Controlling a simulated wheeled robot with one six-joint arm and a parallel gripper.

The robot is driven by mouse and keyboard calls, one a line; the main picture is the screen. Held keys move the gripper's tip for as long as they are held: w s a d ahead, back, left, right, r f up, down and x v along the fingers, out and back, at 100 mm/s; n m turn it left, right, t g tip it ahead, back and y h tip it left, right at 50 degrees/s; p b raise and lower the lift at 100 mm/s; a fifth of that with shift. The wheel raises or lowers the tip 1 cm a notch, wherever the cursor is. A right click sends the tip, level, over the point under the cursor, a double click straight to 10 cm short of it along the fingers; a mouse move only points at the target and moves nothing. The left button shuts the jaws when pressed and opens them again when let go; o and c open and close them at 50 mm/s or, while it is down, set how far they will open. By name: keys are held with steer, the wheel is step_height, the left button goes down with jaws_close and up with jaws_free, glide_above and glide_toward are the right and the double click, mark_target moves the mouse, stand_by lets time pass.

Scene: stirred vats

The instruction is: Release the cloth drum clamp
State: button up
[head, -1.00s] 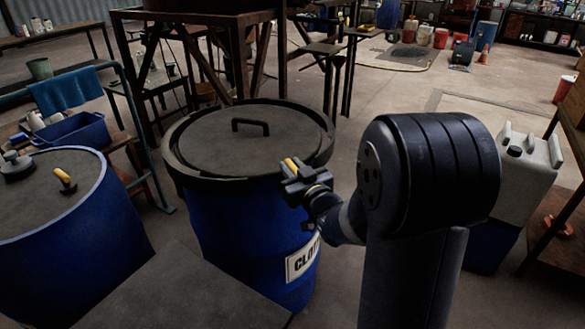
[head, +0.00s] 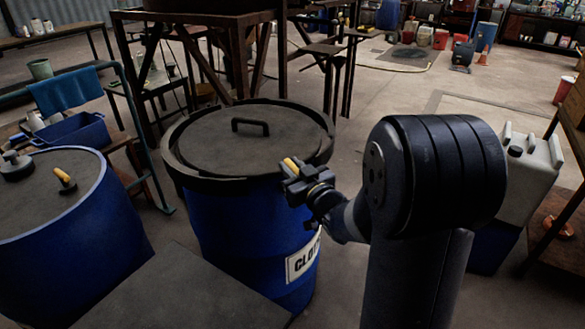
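The cloth drum (head: 235,225) is a blue drum in the middle, with a label reading "CLOT…", partly cut off from view. Its grey lid (head: 225,150) has a black handle, and a black clamp ring (head: 195,178) runs around the rim. A yellow-ended clamp lever (head: 290,164) shows at the right front of the rim. My gripper (head: 297,175) is right at this lever, its dark fingers beside the yellow end. The fingers hide the lower part of the lever, and I cannot tell whether they are closed on it.
Another blue drum (head: 75,240) with a yellow-handled fitting on its lid stands at left. A grey flat surface (head: 185,295) lies in front. A rail with a blue cloth (head: 65,92) is behind left. A white canister (head: 530,175) stands at right. Open floor lies behind right.

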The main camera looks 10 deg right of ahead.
steer(key=o, duration=0.4)
steer(key=v, duration=1)
steer(key=shift+s, duration=0.4)
steer(key=x, duration=1.1)
steer(key=shift+d, duration=0.1)
steer(key=shift+s+h, duration=0.1)
steer(key=shift+h, duration=0.2)
steer(key=shift+m, duration=0.3)
steer(key=shift+d, duration=0.1)
